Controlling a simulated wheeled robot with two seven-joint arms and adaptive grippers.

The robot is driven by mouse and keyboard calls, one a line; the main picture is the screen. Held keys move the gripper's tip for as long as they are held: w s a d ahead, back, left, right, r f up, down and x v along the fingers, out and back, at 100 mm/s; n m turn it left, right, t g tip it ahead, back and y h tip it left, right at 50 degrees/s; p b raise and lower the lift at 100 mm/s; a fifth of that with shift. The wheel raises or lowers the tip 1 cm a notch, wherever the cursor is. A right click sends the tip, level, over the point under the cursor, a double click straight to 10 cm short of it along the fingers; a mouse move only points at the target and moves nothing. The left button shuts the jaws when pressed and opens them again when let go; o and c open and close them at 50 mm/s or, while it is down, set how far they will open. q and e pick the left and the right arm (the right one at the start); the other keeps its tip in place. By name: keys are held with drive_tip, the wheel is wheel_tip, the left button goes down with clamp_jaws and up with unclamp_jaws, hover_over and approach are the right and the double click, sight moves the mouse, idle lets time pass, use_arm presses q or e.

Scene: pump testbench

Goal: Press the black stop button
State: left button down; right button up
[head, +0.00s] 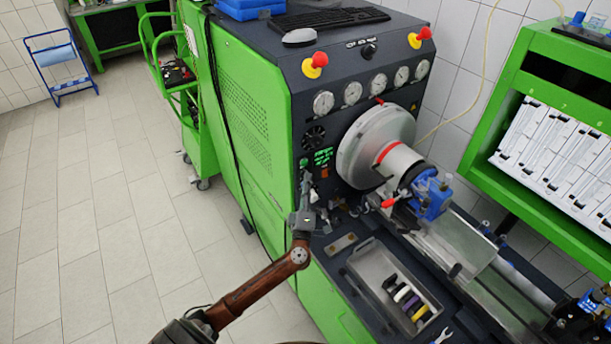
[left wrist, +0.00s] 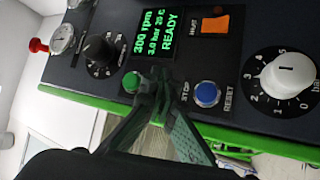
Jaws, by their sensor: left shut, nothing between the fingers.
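My left gripper (head: 306,180) is shut and empty, up against the control panel on the front of the green and dark machine. In the left wrist view its closed fingertips (left wrist: 157,88) lie between a green button (left wrist: 131,82) and a blue button (left wrist: 207,95). A STOP label (left wrist: 185,92) shows just right of the fingertips. The black stop button itself is not visible; the fingertips cover the spot beside that label. I cannot tell whether they touch it. My right gripper is not in view.
The panel (left wrist: 120,20) also carries a lit display (left wrist: 158,35) reading READY, an orange switch (left wrist: 215,25), a white knob (left wrist: 288,75) and a black knob (left wrist: 100,50). Below the panel, a grey tray (head: 365,257) holds several small parts. A large round flange (head: 360,150) juts out at right.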

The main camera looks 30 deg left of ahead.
use_arm(q)
drive_tip(key=shift+s+d, duration=0.1)
drive_tip(key=shift+s+d+p, duration=0.3)
drive_tip(key=shift+d+p, duration=0.2)
drive_tip(key=shift+d, duration=0.25)
drive_tip(key=shift+s+d+p, duration=0.3)
drive_tip(key=shift+d, duration=0.5)
drive_tip(key=shift+s+d+p, duration=0.3)
drive_tip(key=shift+s+d, duration=0.05)
drive_tip(key=shift+d, duration=0.4)
drive_tip(key=shift+s+d+p, duration=0.3)
drive_tip(key=shift+d, duration=0.5)
